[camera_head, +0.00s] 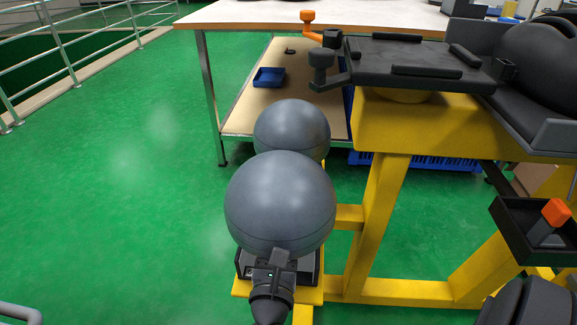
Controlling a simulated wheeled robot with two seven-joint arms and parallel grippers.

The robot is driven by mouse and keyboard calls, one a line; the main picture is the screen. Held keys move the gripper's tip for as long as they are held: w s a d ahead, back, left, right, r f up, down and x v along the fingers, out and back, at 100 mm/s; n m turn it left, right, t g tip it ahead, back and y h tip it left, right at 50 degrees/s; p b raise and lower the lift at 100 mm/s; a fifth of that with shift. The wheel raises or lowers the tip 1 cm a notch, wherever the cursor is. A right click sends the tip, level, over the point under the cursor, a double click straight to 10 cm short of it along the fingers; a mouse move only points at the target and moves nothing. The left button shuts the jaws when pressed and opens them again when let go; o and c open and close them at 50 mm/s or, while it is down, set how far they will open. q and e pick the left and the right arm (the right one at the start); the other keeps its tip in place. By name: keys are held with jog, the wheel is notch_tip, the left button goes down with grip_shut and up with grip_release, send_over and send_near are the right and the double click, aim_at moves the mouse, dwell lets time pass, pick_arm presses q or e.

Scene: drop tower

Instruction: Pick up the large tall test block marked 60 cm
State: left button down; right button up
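I see no block marked 60 cm in the head view. Neither of my grippers can be made out in it. Two large dark grey balls stand one behind the other in the middle: the near ball (280,200) is fully in view, and the far ball (292,128) is partly hidden behind it.
A yellow steel frame (388,210) carries a black tray-like plate (410,62) at right. A small black tray (520,240) holds an orange-topped piece (553,215). Behind stands a white-topped table (240,16); its lower shelf holds a blue bin (269,77). Green floor (120,190) is clear at left, beside railings (70,30).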

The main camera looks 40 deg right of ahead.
grip_shut()
dwell(0.3)
jog(key=shift+r, duration=0.1)
dwell(1.1)
